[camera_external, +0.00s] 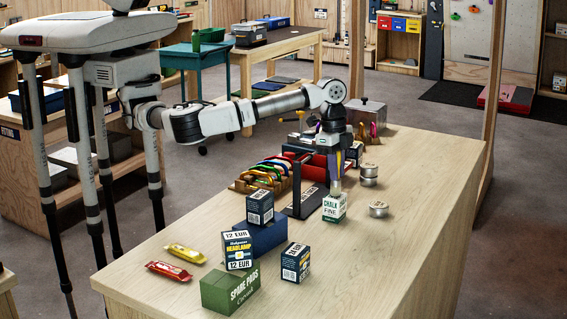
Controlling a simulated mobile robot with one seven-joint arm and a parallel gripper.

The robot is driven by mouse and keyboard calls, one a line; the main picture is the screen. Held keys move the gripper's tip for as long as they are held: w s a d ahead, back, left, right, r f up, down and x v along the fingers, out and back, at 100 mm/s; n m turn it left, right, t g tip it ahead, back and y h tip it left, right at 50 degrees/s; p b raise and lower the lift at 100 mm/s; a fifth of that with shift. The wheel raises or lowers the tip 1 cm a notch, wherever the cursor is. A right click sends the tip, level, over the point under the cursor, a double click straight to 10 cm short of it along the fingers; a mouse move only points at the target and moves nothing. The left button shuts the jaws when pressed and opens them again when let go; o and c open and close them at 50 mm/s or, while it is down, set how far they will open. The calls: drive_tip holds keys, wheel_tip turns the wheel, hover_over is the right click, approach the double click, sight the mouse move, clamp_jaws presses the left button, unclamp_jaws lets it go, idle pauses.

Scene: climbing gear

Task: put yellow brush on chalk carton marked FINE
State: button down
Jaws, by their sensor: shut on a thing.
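The white and green chalk carton (334,208) marked FINE stands upright on the wooden workbench. My gripper (335,182) points down directly above this carton, with its fingertips close to the carton's top. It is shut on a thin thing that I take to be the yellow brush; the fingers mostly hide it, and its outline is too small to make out. I cannot tell whether the brush touches the carton.
A black stand (302,200) and a rack of coloured carabiners (262,175) are close on the left. Headlamp boxes (238,250) and a green Spare Pads box (230,291) stand nearer the front. The bench's right side is clear.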

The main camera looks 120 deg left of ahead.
drive_tip(key=c, duration=1.3)
unclamp_jaws()
drive_tip(key=shift+f, duration=0.1)
wheel_tip(320, 180, up, 12)
drive_tip(key=s+b, duration=0.1)
drive_tip(key=b, duration=0.1)
drive_tip(key=shift+s, duration=0.2)
drive_tip(key=shift+a, duration=0.1)
